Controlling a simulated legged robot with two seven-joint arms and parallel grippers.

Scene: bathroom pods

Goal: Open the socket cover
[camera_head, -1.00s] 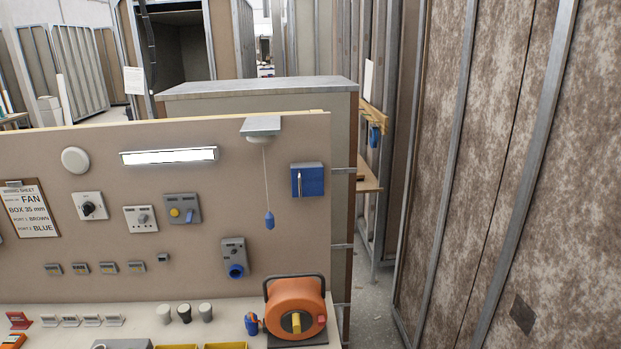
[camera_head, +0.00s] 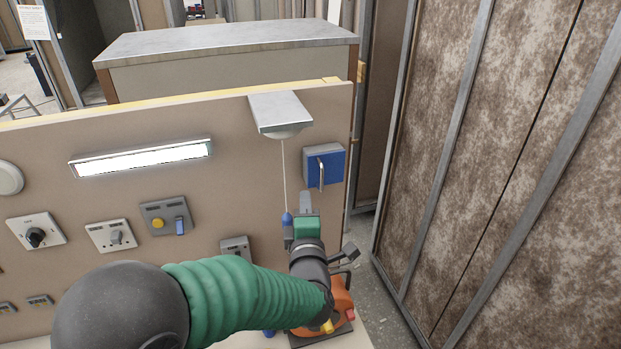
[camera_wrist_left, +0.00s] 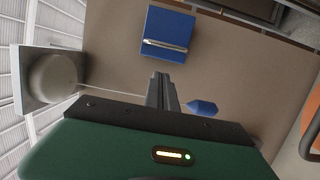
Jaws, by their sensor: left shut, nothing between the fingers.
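A grey box (camera_head: 235,247) is on the board; its lower part, where a round blue socket cover showed earlier, is hidden behind my left arm. A blue square cover (camera_head: 331,168) with a metal bar handle is on the board at upper right; it also shows in the wrist view (camera_wrist_left: 166,28). My left gripper (camera_head: 305,203) is shut and empty, below and slightly left of the blue square cover. In the wrist view the closed fingertips (camera_wrist_left: 160,80) point toward the board, apart from the square cover. My right gripper is out of view.
A pull cord with a blue knob (camera_head: 287,219) hangs close beside the left gripper; the knob also shows in the wrist view (camera_wrist_left: 202,107). An orange cable reel (camera_head: 342,297) stands below. Switches and a lit lamp (camera_head: 142,158) are on the board's left.

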